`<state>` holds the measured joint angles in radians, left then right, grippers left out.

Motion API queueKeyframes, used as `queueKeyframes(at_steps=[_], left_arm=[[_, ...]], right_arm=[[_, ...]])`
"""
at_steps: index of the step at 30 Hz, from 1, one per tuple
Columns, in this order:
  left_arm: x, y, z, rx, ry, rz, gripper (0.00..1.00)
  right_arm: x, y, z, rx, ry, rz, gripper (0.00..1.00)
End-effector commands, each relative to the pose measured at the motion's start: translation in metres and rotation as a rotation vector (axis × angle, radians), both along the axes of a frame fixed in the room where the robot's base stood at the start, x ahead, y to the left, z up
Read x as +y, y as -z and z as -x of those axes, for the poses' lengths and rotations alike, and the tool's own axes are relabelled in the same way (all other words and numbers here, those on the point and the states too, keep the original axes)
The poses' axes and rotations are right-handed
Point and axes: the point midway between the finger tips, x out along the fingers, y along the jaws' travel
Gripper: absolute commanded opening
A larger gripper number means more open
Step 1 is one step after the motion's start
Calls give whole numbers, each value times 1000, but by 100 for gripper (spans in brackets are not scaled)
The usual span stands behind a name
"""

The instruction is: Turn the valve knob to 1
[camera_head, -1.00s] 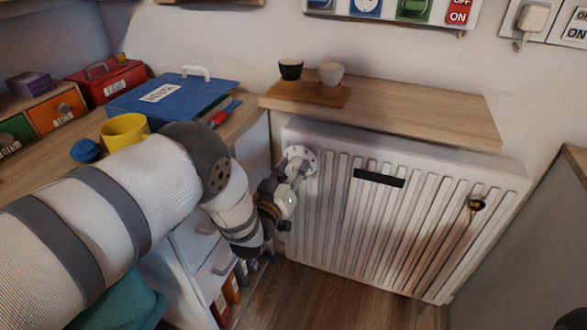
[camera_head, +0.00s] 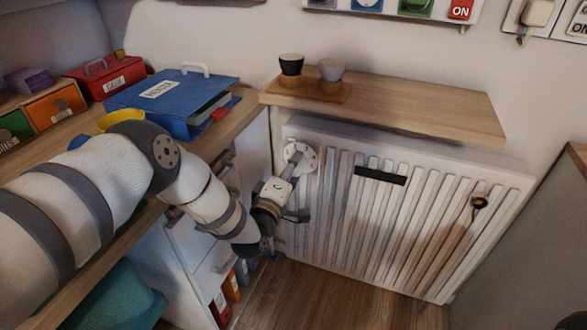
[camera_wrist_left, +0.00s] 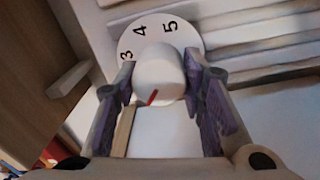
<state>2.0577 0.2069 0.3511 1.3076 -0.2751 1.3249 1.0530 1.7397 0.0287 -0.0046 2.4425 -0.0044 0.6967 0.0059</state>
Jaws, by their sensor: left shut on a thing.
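The white valve knob (camera_wrist_left: 158,72) sits on a round white dial (camera_wrist_left: 172,30) in the left wrist view. The numbers 3, 4 and 5 show on the dial; its other numbers are hidden. A red mark on the knob points toward the bottom of that view, away from those numbers. My left gripper (camera_wrist_left: 161,92) is shut on the knob, with a purple-padded finger on each side. In the head view the dial (camera_head: 300,153) is at the radiator's upper left corner, and my left gripper (camera_head: 291,174) reaches it from below left. My right gripper is not in view.
The white radiator (camera_head: 415,225) stands below a wooden shelf (camera_head: 430,113) holding two small cups on a board. A desk at left carries a blue binder (camera_head: 150,100), a red box (camera_head: 105,78) and a partly hidden yellow mug (camera_head: 118,119). A white drawer cabinet stands beside my arm.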

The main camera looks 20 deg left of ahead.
Motion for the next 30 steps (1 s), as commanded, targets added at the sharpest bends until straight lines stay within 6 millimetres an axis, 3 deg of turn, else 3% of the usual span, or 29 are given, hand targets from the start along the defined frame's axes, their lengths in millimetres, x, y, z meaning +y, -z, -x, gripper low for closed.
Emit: queueKeyframes(at_steps=[15,30], left_arm=[[-1,3,1,15,1,327,9],[-1,2,1,17,2,392,9]], right_arm=[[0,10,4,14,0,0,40],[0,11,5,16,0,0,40]])
